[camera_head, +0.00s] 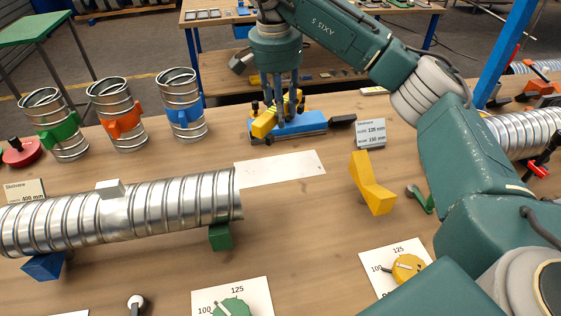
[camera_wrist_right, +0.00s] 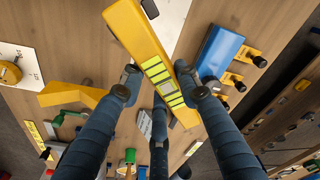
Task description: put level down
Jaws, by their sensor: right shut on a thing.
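My right gripper (camera_head: 283,122) is shut on a yellow level (camera_head: 264,123), which also shows in the right wrist view (camera_wrist_right: 136,32). In that view the fingers (camera_wrist_right: 160,88) close around the level near its greenish-yellow striped vial. In the wrist view the blue block (camera_wrist_right: 219,52) lies to the right of the level with a visible gap. I cannot tell the level's exact height above the bench. My left gripper is not in view.
A long spiral duct (camera_head: 150,212) lies on the left on blue and green wedges. Three short ducts with coloured clamps, such as the orange one (camera_head: 124,121), stand behind it. A white sheet (camera_head: 280,170) lies mid-bench. A yellow angled block (camera_head: 371,184) stands right of it.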

